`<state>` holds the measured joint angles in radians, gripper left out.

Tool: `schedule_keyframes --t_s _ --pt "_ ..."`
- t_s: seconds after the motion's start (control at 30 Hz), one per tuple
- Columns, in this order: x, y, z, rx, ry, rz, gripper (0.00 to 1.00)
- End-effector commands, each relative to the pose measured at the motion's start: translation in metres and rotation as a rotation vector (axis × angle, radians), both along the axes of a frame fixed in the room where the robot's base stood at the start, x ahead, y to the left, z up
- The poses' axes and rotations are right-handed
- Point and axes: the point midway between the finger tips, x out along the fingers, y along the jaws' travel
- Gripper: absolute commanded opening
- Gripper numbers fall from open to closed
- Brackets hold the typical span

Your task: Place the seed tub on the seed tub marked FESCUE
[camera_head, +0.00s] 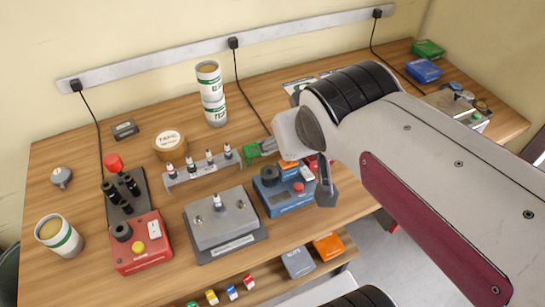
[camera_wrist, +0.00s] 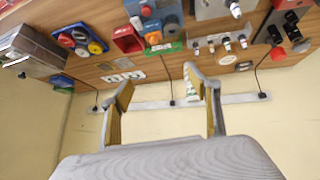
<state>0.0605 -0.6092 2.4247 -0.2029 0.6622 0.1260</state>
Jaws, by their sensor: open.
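Two white seed tubs with green bands stand stacked at the back of the bench in the head view. The upper tub (camera_head: 208,78) shows its tan top; the lower tub (camera_head: 214,110) is beneath it. Their lettering is too small to read surely. A third similar tub (camera_head: 60,237) stands alone at the front left. My gripper (camera_head: 322,180) is to the right of the stack, apart from it, partly hidden by my arm. In the wrist view my gripper (camera_wrist: 160,85) has its fingers spread, with no object held between them.
A red device (camera_head: 143,245), a grey block with pins (camera_head: 222,222) and a blue device (camera_head: 283,192) fill the front of the bench. A vial rack (camera_head: 203,172) and a round tape tub (camera_head: 169,145) stand in front of the stack. Power cords hang behind.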

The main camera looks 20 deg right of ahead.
Motion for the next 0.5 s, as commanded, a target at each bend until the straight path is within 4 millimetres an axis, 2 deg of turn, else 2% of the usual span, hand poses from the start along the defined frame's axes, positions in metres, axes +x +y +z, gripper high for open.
schedule_keyframes --t_s 0.03,0.1,0.2,0.33,0.5 --pt "-0.016 0.010 -0.007 0.024 0.031 0.017 0.62" --pt "-0.037 0.023 -0.017 0.055 0.075 0.038 0.62" --pt "-0.060 0.037 -0.027 0.092 0.128 0.068 0.62" --pt "-0.077 0.049 -0.035 0.122 0.166 0.093 0.62" --pt "-0.082 0.052 -0.037 0.130 0.179 0.101 0.62"
